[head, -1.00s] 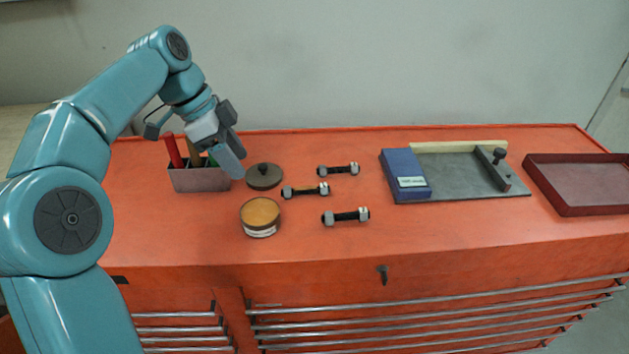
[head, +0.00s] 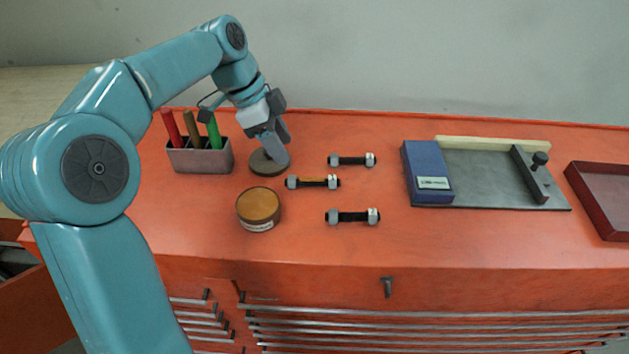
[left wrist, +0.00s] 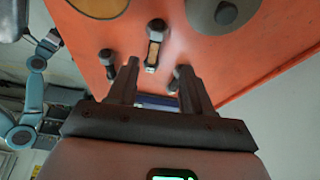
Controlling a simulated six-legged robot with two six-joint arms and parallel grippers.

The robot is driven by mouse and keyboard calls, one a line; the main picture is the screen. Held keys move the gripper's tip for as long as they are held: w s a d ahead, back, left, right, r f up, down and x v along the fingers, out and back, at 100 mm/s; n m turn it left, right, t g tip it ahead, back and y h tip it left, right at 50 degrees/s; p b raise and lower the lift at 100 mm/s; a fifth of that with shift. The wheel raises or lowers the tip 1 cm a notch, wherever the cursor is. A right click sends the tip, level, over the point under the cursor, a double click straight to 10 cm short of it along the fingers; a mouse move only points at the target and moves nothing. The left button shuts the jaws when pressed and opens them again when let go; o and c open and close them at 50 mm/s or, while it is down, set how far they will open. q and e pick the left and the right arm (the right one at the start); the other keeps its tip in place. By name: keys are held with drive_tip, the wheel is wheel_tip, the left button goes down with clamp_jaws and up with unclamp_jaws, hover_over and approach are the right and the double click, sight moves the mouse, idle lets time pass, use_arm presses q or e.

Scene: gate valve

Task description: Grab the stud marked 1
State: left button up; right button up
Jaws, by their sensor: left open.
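Three dark studs with pale nuts at their ends lie on the orange bench top: a back one (head: 352,160), a middle one (head: 313,182) and a front one (head: 353,217). I cannot read a number on any of them. The middle stud has a tan strip along it and also shows in the left wrist view (left wrist: 154,48). My left gripper (head: 279,150) is over the dark round lid (head: 268,162), left of the studs. In the left wrist view its fingers are apart and empty, with the studs beyond the tips.
A round tin (head: 258,208) stands left of the front stud. A grey box (head: 200,160) with coloured handles is at the back left. A blue box (head: 427,172), a grey plate (head: 485,180) and a dark red tray (head: 598,205) are to the right.

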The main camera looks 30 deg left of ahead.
sight(304, 179)
use_arm(q)
drive_tip(key=shift+s+d+f, duration=0.25)
drive_tip(key=shift+d+f, duration=0.75)
drive_tip(key=shift+f, duration=0.2)
drive_tip(key=x, duration=0.6)
drive_tip(key=shift+w+d+f, duration=0.1)
drive_tip(key=shift+w+f, duration=0.15)
drive_tip(key=shift+w, duration=0.15)
drive_tip(key=shift+w+f, duration=0.1)
drive_tip(key=shift+s, duration=0.2)
drive_tip(key=c, duration=0.3)
drive_tip(key=shift+w, duration=0.1)
clamp_jaws()
